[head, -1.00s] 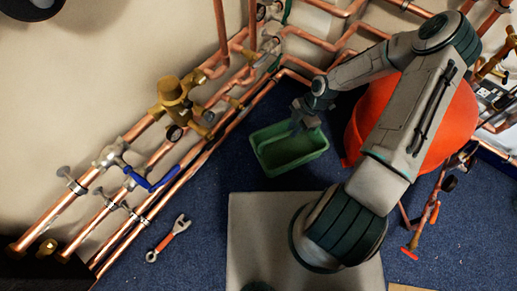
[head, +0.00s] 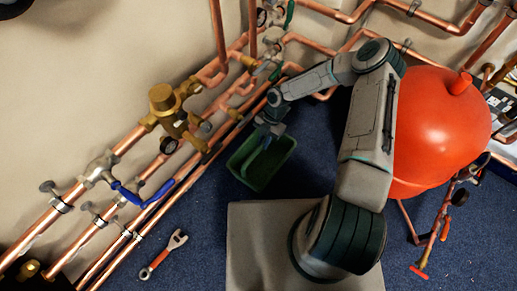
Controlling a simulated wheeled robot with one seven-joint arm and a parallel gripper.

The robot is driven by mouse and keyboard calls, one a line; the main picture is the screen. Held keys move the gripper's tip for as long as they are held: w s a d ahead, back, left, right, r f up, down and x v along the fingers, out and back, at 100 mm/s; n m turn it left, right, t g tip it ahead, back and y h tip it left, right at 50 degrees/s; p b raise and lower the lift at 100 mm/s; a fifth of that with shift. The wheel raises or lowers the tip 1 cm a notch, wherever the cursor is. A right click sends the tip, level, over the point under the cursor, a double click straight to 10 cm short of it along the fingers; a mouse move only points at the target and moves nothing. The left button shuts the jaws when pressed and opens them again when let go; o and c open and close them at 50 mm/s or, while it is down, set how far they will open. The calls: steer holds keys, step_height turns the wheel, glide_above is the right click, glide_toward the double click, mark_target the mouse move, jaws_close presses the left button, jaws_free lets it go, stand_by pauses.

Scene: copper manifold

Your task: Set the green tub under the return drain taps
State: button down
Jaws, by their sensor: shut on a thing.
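The green tub (head: 276,166) is an open rectangular box over the blue floor, just beyond my grey base plate and close to the right side of the copper pipe run. My gripper (head: 268,138) is shut on the tub's wall at its far side and partly hides that rim. I cannot tell whether the tub touches the floor. Small valves with green and blue-grey handles (head: 275,70) sit on the pipes above and behind my gripper. I cannot tell which fittings are the return drain taps.
A large red-orange vessel (head: 435,130) stands right of my arm. A blue-handled valve (head: 143,193) and a brass valve (head: 165,100) stick out from the pipes on the left. A wrench (head: 163,255) lies on the floor. Blue floor between wrench and tub is clear.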

steer(key=shift+w+a+f+b, duration=0.1)
steer(key=shift+a+f+b, duration=0.25)
steer(key=shift+f, duration=0.5)
steer(key=shift+w+a+f+b, duration=0.15)
steer(key=shift+a+f+b, duration=0.2)
steer(key=shift+f, duration=0.5)
steer(key=shift+w+a+f+b, duration=0.1)
steer(key=shift+a+f+b, duration=0.25)
steer(key=shift+f, duration=0.5)
steer(key=shift+f+b, duration=0.25)
steer(key=shift+b, duration=0.05)
steer(key=c, duration=1.4)
jaws_free()
steer(key=shift+r, duration=0.1)
steer(key=shift+r, duration=0.1)
steer(key=p+v, duration=0.4)
steer(key=v, duration=0.8)
steer(key=shift+d+r, duration=0.1)
